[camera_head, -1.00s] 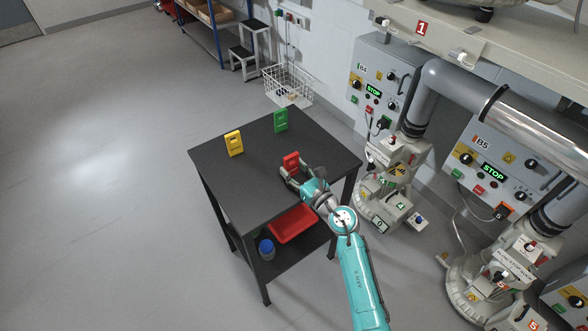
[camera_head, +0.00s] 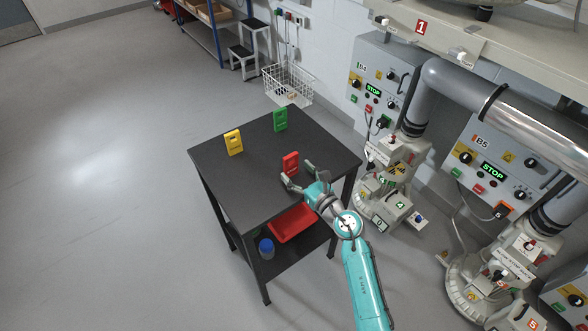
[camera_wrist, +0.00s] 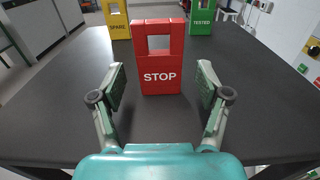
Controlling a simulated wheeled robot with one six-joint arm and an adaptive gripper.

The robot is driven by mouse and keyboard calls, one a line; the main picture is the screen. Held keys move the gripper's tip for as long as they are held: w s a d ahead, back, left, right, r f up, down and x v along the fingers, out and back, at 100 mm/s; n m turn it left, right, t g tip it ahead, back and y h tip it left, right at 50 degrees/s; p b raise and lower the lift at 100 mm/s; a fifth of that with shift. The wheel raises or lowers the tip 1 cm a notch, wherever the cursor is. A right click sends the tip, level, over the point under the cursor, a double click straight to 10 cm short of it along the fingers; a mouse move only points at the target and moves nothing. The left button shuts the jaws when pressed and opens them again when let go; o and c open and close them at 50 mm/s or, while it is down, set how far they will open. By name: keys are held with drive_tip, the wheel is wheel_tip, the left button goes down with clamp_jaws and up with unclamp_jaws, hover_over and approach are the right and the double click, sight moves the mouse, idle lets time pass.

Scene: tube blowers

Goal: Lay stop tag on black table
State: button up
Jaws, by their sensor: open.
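The red stop tag (camera_head: 290,164) stands upright on the black table (camera_head: 240,185), in the right half of its top. In the wrist view the stop tag (camera_wrist: 160,75) shows its white STOP lettering and a window in its upper part. My gripper (camera_head: 299,181) is open just in front of the tag. In the wrist view the two fingers of my gripper (camera_wrist: 161,85) are spread to the left and right of the tag's lower part, with a gap on each side. Neither finger appears to touch it.
A yellow SPARE tag (camera_head: 234,143) and a green TESTED tag (camera_head: 280,119) stand near the table's far side. A red tray (camera_head: 293,222) and a blue-topped container (camera_head: 266,248) are on the lower shelf. The left and front tabletop is clear.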

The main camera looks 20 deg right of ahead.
drive_tip(key=v, duration=1)
drive_tip(key=shift+r, duration=0.1)
drive_tip(key=s+a+m+t+h, duration=0.1)
drive_tip(key=s+a+m, duration=0.2)
drive_tip(key=s+m, duration=0.65)
drive_tip(key=s+a+m+t+h, duration=0.1)
drive_tip(key=s+a+m, duration=0.2)
drive_tip(key=s+m, duration=0.65)
drive_tip(key=s+d+r+m+g+h, duration=0.1)
drive_tip(key=s+r+m+g, duration=0.1)
drive_tip(key=s+m, duration=0.8)
drive_tip(key=s+d+r+m+g+h, duration=0.1)
drive_tip(key=s+r+m+g+h, duration=0.1)
drive_tip(key=s+m, duration=0.8)
drive_tip(key=s, duration=0.3)
drive_tip(key=shift+s+d+m+h, duration=0.15)
drive_tip(key=shift+s+m+h, duration=0.05)
drive_tip(key=shift+m+h, duration=0.1)
